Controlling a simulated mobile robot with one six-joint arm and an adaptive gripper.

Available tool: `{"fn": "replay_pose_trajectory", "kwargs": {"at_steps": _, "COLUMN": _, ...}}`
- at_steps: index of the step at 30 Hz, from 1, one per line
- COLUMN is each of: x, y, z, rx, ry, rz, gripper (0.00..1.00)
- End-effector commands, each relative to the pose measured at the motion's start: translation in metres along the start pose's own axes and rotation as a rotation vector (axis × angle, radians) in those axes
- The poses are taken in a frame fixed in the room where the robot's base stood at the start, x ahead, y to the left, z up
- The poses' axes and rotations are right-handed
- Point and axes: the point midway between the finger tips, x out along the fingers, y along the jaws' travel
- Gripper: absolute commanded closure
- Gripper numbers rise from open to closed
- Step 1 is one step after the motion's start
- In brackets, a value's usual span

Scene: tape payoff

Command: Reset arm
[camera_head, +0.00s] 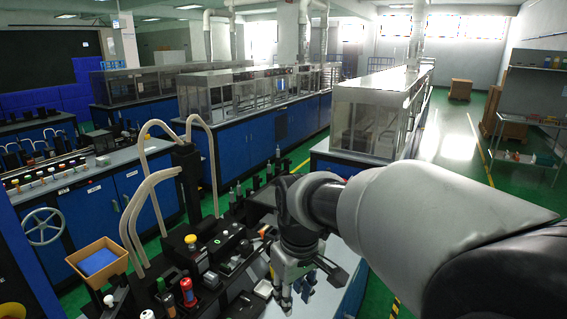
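My arm reaches in from the lower right of the head view, large and grey, and crosses in front of the workbench. Its end bends down, and my gripper (294,296) hangs over the bench near its right edge. The gripper's fingers are small and dark against the bench, so I cannot tell whether they are open or shut. I see nothing clearly held between them. A small white tray (263,289) lies on the bench just left of the gripper.
The black-topped machine bench carries a yellow knob (190,240), a red-capped cylinder (187,290), and beige hoses (135,215). A bin with blue contents (97,263) stands at the left. Blue cabinets (240,140) stand behind. A green floor aisle (455,160) is open at the right.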

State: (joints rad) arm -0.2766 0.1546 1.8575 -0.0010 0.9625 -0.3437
Motion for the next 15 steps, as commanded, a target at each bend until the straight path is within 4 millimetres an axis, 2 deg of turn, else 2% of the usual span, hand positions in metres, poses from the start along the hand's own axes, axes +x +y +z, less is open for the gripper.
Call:
{"fn": "replay_pose_trajectory", "kwargs": {"at_steps": 1, "x": -0.017, "y": 0.004, "z": 0.021, "rx": 0.052, "ry": 0.024, "rz": 0.013, "gripper": 0.7}}
{"fn": "replay_pose_trajectory", "kwargs": {"at_steps": 6, "x": -0.052, "y": 0.006, "z": 0.092, "rx": 0.226, "ry": 0.084, "rz": 0.048, "gripper": 0.7}}
{"fn": "replay_pose_trajectory", "kwargs": {"at_steps": 10, "x": -0.065, "y": 0.0, "z": 0.146, "rx": 0.358, "ry": 0.131, "rz": 0.074, "gripper": 0.7}}
{"fn": "replay_pose_trajectory", "kwargs": {"at_steps": 15, "x": -0.064, "y": -0.013, "z": 0.204, "rx": 0.504, "ry": 0.186, "rz": 0.102, "gripper": 0.7}}
